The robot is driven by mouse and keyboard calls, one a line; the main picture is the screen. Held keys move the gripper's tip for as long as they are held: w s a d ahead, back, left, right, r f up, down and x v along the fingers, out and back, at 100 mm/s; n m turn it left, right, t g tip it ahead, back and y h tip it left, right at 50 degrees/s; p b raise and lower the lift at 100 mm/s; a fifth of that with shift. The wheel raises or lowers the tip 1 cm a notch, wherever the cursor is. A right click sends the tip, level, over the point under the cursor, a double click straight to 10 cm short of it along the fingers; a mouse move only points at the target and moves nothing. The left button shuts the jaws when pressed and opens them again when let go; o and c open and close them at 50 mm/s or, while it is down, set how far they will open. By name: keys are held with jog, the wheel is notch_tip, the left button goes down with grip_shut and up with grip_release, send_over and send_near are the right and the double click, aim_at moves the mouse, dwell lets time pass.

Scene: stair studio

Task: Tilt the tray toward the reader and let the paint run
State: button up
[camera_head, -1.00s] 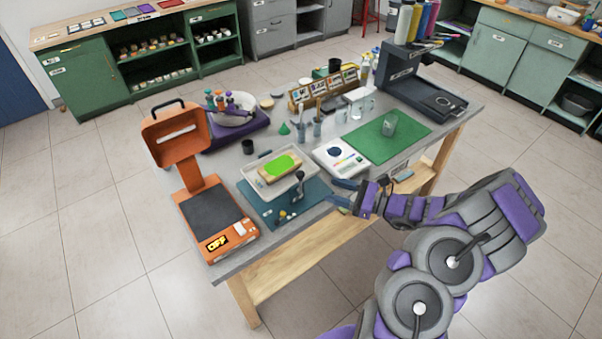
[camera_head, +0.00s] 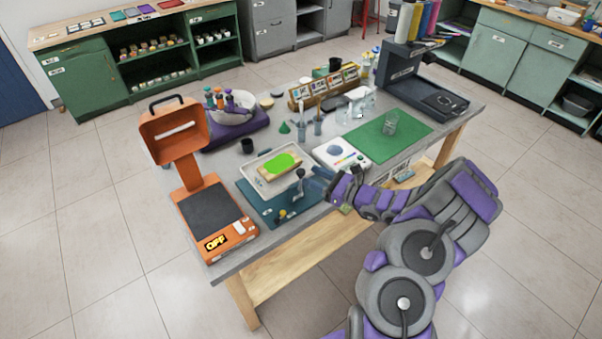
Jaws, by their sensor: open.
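A white tray (camera_head: 271,195) sits on a dark teal mat near the table's front edge. Inside it lies a block with a bright green paint patch (camera_head: 284,162) on top. An upright dark handle or lever (camera_head: 299,183) stands at the tray's right front corner. My gripper (camera_head: 309,183) is open, just right of this handle; I cannot tell whether it touches it. A white flat device (camera_head: 335,152) with a grey-blue disc and coloured marks lies right of the tray; it may be the reader, but I cannot tell for sure.
An orange scale-like device (camera_head: 215,240) reading OFF stands left of the tray. A dark cup (camera_head: 247,146) is behind the tray. A green mat (camera_head: 370,143) with a clear glass (camera_head: 390,122) lies to the right. Bottles and a card rack fill the back.

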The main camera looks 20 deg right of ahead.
aim_at(301, 170)
jog(key=shift+b+x, duration=0.35)
jog(key=shift+x, duration=2.3)
jog(key=shift+c, duration=0.3)
grip_shut()
